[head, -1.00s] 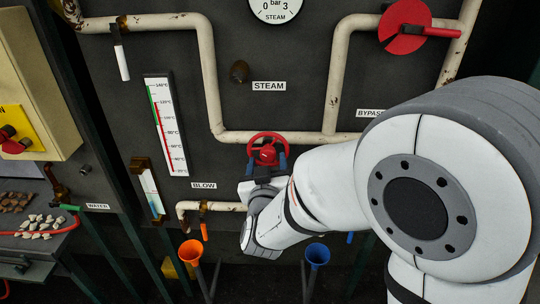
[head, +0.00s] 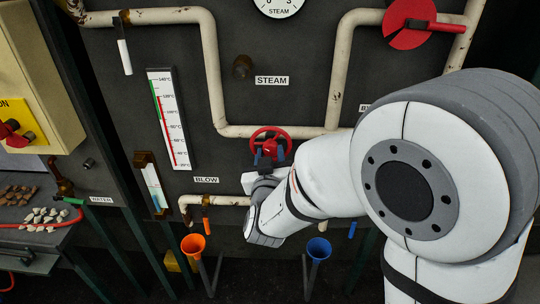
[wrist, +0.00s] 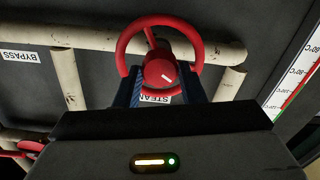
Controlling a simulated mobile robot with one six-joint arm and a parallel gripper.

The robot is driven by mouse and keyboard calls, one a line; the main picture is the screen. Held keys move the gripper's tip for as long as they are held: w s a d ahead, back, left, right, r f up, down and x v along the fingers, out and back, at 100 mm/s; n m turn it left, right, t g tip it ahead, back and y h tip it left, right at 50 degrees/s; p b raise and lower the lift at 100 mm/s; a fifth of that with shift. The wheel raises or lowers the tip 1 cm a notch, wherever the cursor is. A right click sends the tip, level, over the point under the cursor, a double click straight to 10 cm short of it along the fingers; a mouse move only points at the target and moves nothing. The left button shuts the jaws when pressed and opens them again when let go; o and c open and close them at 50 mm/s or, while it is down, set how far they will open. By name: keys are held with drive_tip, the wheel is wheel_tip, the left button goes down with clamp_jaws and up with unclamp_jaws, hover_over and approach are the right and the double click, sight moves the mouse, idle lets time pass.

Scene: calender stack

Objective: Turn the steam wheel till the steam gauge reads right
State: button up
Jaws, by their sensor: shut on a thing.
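The red steam wheel (head: 285,134) sits on the pale pipe in the middle of the dark panel, below the STEAM label (head: 271,80). My gripper (head: 268,155) is at the wheel from below, its two blue fingers shut on it. The steam gauge (head: 280,6) is cut off by the top edge in the head view. Its 0 and 3 show, but its needle is not visible.
My arm covers the right side of the panel.

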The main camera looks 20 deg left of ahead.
drive_tip(key=m+b, duration=0.1)
drive_tip(key=b, duration=0.2)
drive_tip(key=shift+f, duration=0.25)
drive_tip(key=shift+m+b, duration=0.7)
drive_tip(key=shift+b, duration=0.45)
drive_tip(key=shift+m+b, duration=0.7)
drive_tip(key=shift+b, duration=0.45)
drive_tip(key=shift+r+m+b, duration=0.25)
drive_tip(key=shift+m+b, duration=0.25)
drive_tip(key=shift+m, duration=0.1)
drive_tip(key=o, duration=1)
drive_tip(key=shift+s, duration=0.1)
